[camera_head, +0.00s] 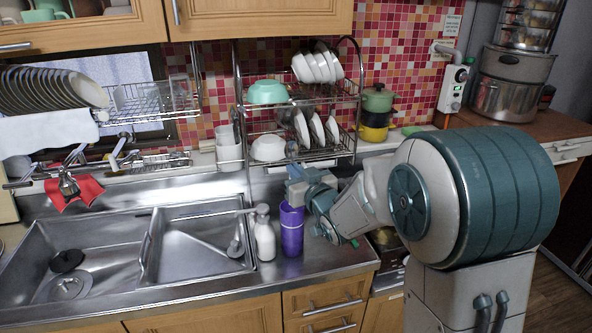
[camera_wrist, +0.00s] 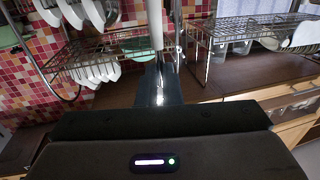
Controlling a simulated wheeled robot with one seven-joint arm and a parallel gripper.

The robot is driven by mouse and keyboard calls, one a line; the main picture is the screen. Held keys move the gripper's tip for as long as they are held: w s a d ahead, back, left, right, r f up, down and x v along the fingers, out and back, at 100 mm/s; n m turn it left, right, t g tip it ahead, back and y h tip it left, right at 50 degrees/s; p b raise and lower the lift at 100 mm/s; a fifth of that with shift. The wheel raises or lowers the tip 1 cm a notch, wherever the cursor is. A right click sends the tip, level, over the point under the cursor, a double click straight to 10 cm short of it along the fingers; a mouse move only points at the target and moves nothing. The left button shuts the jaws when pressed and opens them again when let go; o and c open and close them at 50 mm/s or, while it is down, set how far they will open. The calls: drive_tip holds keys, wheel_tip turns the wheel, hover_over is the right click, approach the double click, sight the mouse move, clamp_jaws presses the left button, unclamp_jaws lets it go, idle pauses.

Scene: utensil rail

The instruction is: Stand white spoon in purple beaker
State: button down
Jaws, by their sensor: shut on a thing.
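The purple beaker (camera_head: 291,230) stands upright on the steel counter in the head view, right of the white pump bottle. My gripper (camera_head: 296,184) is directly above the beaker's rim, very near it. In the wrist view my gripper (camera_wrist: 160,85) is shut on the white spoon; its pale, narrow shaft (camera_wrist: 156,25) runs up from the fingers and out of the top of the frame. In the head view a small greyish shape above the gripper may be the spoon's upper end. Whether the spoon's lower end is inside the beaker is hidden.
The white pump bottle (camera_head: 264,238) stands close left of the beaker, beside the sink (camera_head: 190,250). Behind is a wire dish rack (camera_head: 297,98) with bowls and plates. A white utensil holder (camera_head: 229,150) is at the rack's left. Some bare counter lies right of the beaker.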

wheel_tip(320, 180, down, 10)
drive_tip(key=b, duration=1)
drive_tip(key=shift+b, duration=0.35)
drive_tip(key=c, duration=1.5)
unclamp_jaws()
drive_tip(key=shift+f, duration=0.1)
drive_tip(key=b+v, duration=0.1)
drive_tip(key=v, duration=1.2)
drive_tip(key=shift+s+d+b, duration=0.25)
drive_tip(key=shift+s+b, duration=0.05)
